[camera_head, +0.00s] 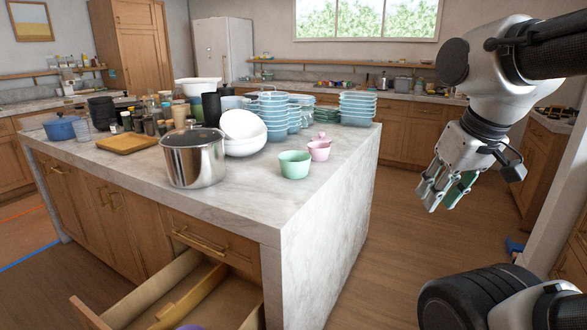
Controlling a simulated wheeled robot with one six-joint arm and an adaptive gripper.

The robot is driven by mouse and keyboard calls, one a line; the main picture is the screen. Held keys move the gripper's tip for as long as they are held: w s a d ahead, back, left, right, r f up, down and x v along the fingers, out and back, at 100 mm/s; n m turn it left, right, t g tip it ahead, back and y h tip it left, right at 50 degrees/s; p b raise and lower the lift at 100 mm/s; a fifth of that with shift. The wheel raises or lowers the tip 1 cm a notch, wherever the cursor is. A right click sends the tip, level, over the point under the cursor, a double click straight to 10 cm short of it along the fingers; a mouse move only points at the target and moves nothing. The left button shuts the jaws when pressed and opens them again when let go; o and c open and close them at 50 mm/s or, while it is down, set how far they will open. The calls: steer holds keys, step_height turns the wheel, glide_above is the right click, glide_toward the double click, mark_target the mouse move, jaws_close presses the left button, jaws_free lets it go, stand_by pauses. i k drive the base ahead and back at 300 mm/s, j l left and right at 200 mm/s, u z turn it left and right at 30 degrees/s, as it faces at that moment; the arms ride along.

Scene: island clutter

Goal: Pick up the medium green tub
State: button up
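A small light-green tub (294,164) stands upright near the front right corner of the marble island top. A pink tub (319,150) with a lid or smaller piece by its rim is close behind it to the right. My gripper (443,196) hangs over the floor to the right of the island, well apart from the green tub. Its fingers point down and to the left, look spread, and have green inner faces. I see nothing held between them.
A steel pot (194,157) stands left of the green tub, with white bowls (243,131) behind. Stacked blue containers (357,107) stand farther back. An open drawer (190,295) juts from the island's front. The counter (262,200) before the tub is clear.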

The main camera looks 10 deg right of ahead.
mark_target(294, 164)
steer(key=i+l, duration=0.2)
steer(key=i, duration=0.3)
steer(key=i+l+u, duration=0.15)
steer(key=i, duration=0.3)
